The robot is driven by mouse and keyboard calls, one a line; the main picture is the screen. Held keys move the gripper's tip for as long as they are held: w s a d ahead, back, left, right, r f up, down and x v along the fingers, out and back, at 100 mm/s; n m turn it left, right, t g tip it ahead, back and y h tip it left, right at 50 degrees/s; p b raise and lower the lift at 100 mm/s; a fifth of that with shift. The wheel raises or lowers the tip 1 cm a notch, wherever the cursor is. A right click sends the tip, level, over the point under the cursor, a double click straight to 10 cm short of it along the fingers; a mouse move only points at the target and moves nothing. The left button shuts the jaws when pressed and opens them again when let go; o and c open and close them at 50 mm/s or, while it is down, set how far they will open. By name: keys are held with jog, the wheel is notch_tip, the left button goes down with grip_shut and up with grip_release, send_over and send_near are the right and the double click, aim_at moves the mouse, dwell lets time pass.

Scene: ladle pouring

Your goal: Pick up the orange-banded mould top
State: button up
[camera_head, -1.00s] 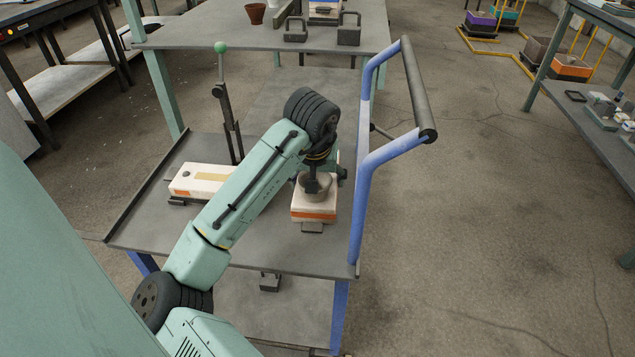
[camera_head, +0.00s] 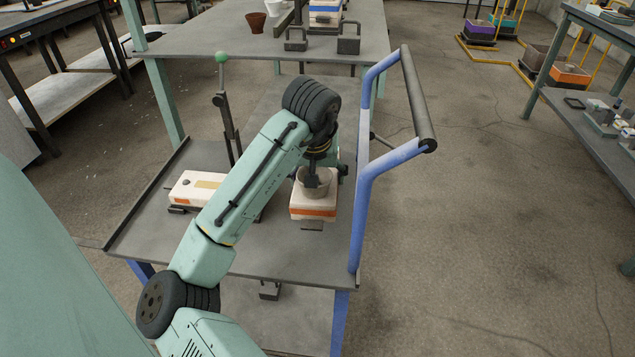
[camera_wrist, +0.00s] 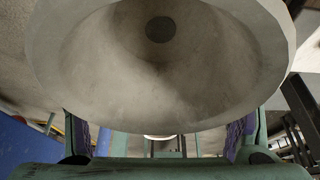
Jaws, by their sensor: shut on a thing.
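The orange-banded mould top (camera_head: 314,210) is a pale block with an orange band along its lower side, over the right part of the trolley. A grey cup (camera_head: 315,188) stands on its top. My gripper (camera_head: 312,182) points down at the cup and is shut on the mould top by this cup; the arm partly hides the hold. In the wrist view the cup's pale round mouth (camera_wrist: 160,85) fills the picture, with a dark hole inside. A purple-padded finger shows on either side of it. I cannot clearly see a gap under the block.
Another pale mould block (camera_head: 188,190) lies on the left of the trolley top (camera_head: 270,258), partly behind my arm. A dark upright lever with a green knob (camera_head: 221,57) stands behind it. A blue-framed handle (camera_head: 370,160) rises close on the right.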

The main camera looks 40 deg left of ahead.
aim_at(314, 207)
jog(key=s+d, duration=0.2)
jog(key=s, duration=0.2)
jog(key=s+d+r, duration=0.1)
jog(key=s+d, duration=0.1)
jog(key=s, duration=0.3)
jog(key=s+d, duration=0.3)
jog(key=s, duration=0.2)
jog(key=shift+s+r, duration=0.25)
jog(key=shift+r, duration=0.05)
